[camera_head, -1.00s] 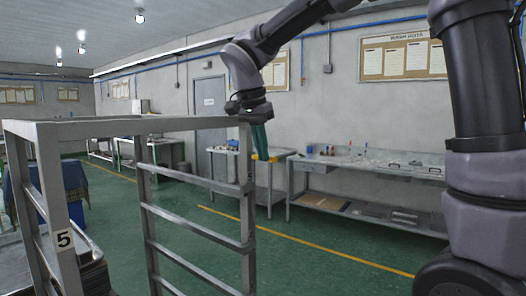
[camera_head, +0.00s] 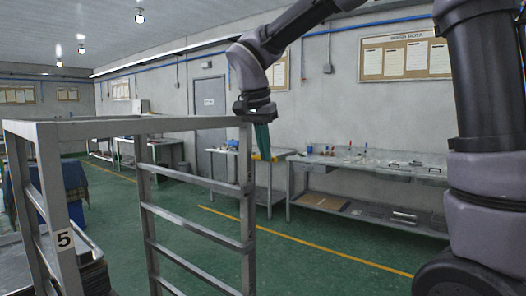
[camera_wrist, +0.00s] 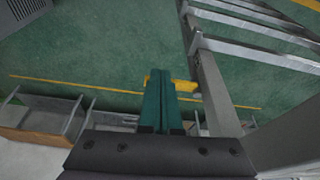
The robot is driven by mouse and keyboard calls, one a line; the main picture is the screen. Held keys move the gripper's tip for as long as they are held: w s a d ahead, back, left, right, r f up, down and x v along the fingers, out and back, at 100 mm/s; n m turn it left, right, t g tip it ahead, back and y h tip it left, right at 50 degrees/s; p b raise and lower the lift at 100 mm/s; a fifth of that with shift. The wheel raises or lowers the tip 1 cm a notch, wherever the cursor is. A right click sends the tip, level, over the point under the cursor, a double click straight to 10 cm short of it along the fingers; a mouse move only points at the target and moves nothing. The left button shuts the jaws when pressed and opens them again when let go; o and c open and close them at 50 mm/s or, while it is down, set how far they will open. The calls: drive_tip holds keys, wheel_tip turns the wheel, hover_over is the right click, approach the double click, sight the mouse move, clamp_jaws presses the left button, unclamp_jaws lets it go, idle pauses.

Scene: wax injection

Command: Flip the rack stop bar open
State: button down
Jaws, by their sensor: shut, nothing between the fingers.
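The grey metal rack (camera_head: 195,208) stands at the left in the head view, with a "5" label on its near post. In the wrist view its post and rails (camera_wrist: 210,85) run along the right side. My gripper (camera_head: 263,155) points down just right of the rack's right post, near its top, with green fingers shut together. In the wrist view the gripper (camera_wrist: 160,75) is shut and empty. A yellow piece (camera_wrist: 184,86) shows at the fingertips, beside the rack post. I cannot tell whether the fingers touch it. I cannot clearly make out the stop bar.
A steel workbench (camera_head: 370,168) with small items stands along the back wall, with another table (camera_head: 232,155) left of it. Trays (camera_head: 85,262) sit inside the rack. The green floor right of the rack is clear, crossed by a yellow line.

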drive_tip(key=shift+w+d, duration=0.1)
drive_tip(key=shift+d, duration=0.05)
drive_tip(key=n, duration=0.1)
drive_tip(key=w+d+n, duration=0.1)
drive_tip(key=n, duration=0.1)
drive_tip(key=n+y, duration=0.1)
drive_tip(key=shift+w+d+t, duration=0.25)
drive_tip(key=shift+d+t, duration=0.05)
drive_tip(key=shift+d, duration=0.05)
drive_tip(key=w+n+g+y, duration=0.1)
drive_tip(key=w+n+y, duration=0.2)
drive_tip(key=n, duration=0.9)
drive_tip(key=w, duration=0.3)
drive_tip(key=shift+w+d, duration=0.15)
drive_tip(key=shift+d, duration=0.15)
drive_tip(key=shift+w, duration=0.15)
